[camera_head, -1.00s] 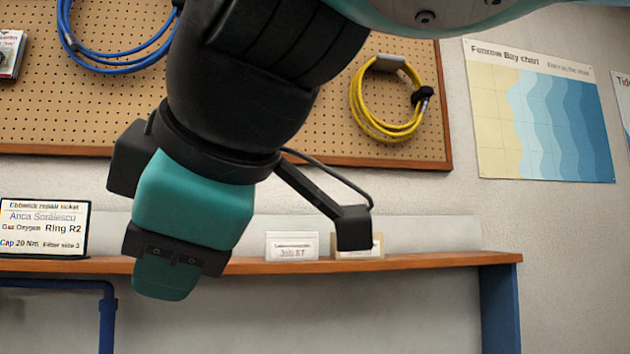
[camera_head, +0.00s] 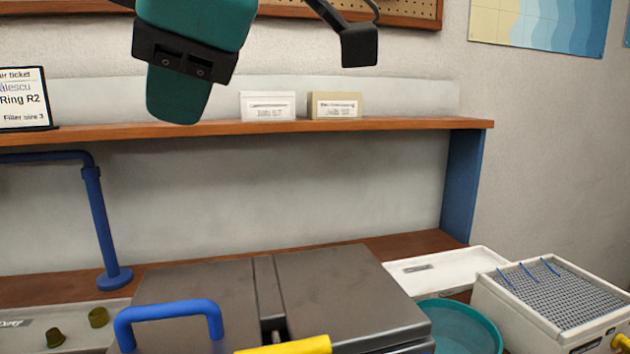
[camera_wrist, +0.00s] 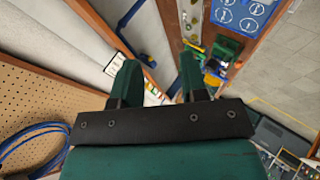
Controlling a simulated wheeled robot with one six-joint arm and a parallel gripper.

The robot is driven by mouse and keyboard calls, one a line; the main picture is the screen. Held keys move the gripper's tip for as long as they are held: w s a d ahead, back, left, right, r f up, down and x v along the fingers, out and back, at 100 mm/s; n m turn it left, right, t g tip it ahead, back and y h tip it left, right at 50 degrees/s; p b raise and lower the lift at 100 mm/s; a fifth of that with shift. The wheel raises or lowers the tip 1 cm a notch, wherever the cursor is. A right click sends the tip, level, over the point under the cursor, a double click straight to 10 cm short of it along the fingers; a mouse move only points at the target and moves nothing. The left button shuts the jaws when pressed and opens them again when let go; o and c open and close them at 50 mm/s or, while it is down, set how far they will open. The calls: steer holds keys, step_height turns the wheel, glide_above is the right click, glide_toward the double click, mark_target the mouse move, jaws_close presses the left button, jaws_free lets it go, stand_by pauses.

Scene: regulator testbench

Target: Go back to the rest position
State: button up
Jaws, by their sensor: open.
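My gripper (camera_head: 178,95) hangs at the top of the head view, teal with a black bracket, its tip in front of the wooden shelf's edge. In the wrist view my gripper (camera_wrist: 158,75) shows two dark green fingers spread apart with nothing between them. It is clear of the bench and holds nothing. In the head view one finger hides the other.
Below stands a grey lidded case (camera_head: 345,295) with a blue handle (camera_head: 170,308). A teal bowl (camera_head: 460,328), a mesh-topped white box (camera_head: 550,295) and a white tray (camera_head: 450,268) lie right. The shelf (camera_head: 400,123) carries two cards. A blue pipe (camera_head: 98,220) stands left.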

steer(key=w+d+f+m+g+h+p, duration=0.1)
steer(key=w+d+f+m+p, duration=0.15)
steer(key=d+f, duration=0.4)
steer(key=w+d+f+m+g+h+p, duration=0.15)
steer(key=d+f+m, duration=0.25)
steer(key=d, duration=0.5)
steer(key=s+d+f+m+g+p, duration=0.1)
steer(key=s+d+f+m+g, duration=0.3)
steer(key=s+d+f+m, duration=0.4)
step_height(320, 180, down, 2)
steer(key=shift+s+d+f+p, duration=0.15)
steer(key=shift+s+d+p, duration=0.15)
steer(key=shift+s+d, duration=0.85)
